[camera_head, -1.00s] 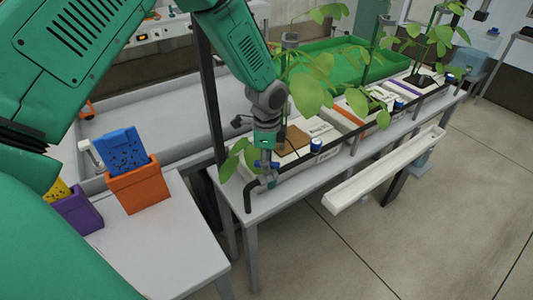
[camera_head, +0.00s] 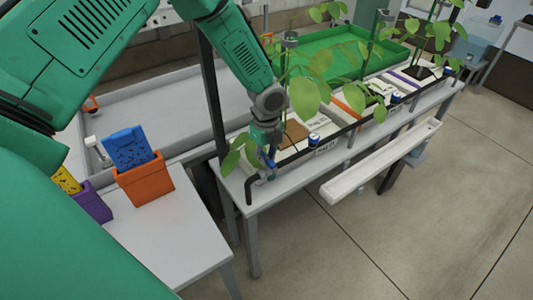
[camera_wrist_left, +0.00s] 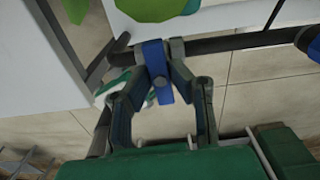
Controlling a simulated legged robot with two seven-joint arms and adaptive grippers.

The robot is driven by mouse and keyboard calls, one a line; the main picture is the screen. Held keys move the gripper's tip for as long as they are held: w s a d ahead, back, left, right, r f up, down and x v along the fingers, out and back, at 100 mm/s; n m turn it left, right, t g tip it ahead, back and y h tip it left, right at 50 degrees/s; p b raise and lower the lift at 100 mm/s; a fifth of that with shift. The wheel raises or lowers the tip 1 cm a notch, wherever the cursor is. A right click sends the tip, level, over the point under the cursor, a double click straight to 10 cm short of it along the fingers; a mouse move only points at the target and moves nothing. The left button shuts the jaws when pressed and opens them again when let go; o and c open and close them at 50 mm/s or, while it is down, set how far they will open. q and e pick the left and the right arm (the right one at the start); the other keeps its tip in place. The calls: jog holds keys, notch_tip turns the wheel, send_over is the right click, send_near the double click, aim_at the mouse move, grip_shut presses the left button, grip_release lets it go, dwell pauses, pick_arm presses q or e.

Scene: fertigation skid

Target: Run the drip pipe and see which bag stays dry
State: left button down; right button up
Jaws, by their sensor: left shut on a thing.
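The black drip pipe (camera_head: 345,130) runs along the front of the row of grow bags, and its near end bends down. White bags (camera_head: 328,130) with leafy plants lie in a row on a grey bench. My left gripper (camera_head: 268,167) is at the near end of the pipe. In the left wrist view its fingers (camera_wrist_left: 158,58) are closed around a blue valve handle (camera_wrist_left: 158,85) on the pipe (camera_wrist_left: 215,44). The fingers partly hide the handle. I cannot see any water. My right gripper is not in view.
A white gutter (camera_head: 380,165) stands in front of the bench. At left, a side table (camera_head: 170,245) bears an orange holder (camera_head: 146,183) with a blue card (camera_head: 126,148) and a purple holder (camera_head: 94,204) with a yellow card. A green tray (camera_head: 340,60) lies behind. The floor at right is clear.

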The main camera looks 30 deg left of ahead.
aim_at(268, 157)
pick_arm(q)
jog(key=shift+w+d+m, duration=0.1)
jog(key=shift+m, duration=0.3)
jog(key=c, duration=1.5)
grip_release()
jog(key=shift+r, duration=0.55)
notch_tip(268, 157, up, 11)
jog(key=shift+w+f, duration=0.1)
